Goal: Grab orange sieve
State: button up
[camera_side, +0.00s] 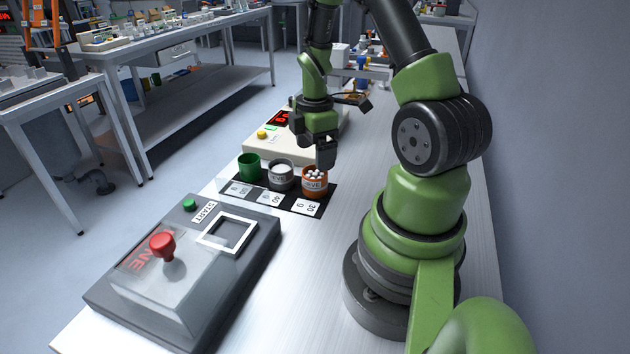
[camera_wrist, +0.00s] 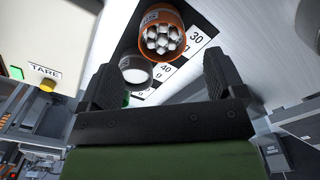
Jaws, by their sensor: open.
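The orange sieve (camera_side: 315,184) stands upright on the black mat at the right end of a row of three containers, behind the card marked 30 g. It is filled with white pieces. In the wrist view the orange sieve (camera_wrist: 166,40) shows beyond the fingertips at the top middle. My gripper (camera_side: 313,155) hangs just above the row, close to the orange sieve. In the wrist view my gripper (camera_wrist: 165,75) has its two dark fingers spread apart with nothing held between them.
A grey container (camera_side: 281,176) and a green cup (camera_side: 249,167) stand left of the sieve on the black mat (camera_side: 322,201). A scale (camera_side: 262,147) lies behind. A grey START box (camera_side: 190,265) with a red knob is in front. Bare bench lies to the right.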

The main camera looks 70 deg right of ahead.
aim_at(315, 176)
jog(key=shift+a+f, duration=0.15)
jog(key=shift+f, duration=3.25)
jog(key=c, duration=1.1)
jog(key=shift+o, duration=0.2)
jog(key=shift+r, duration=0.1)
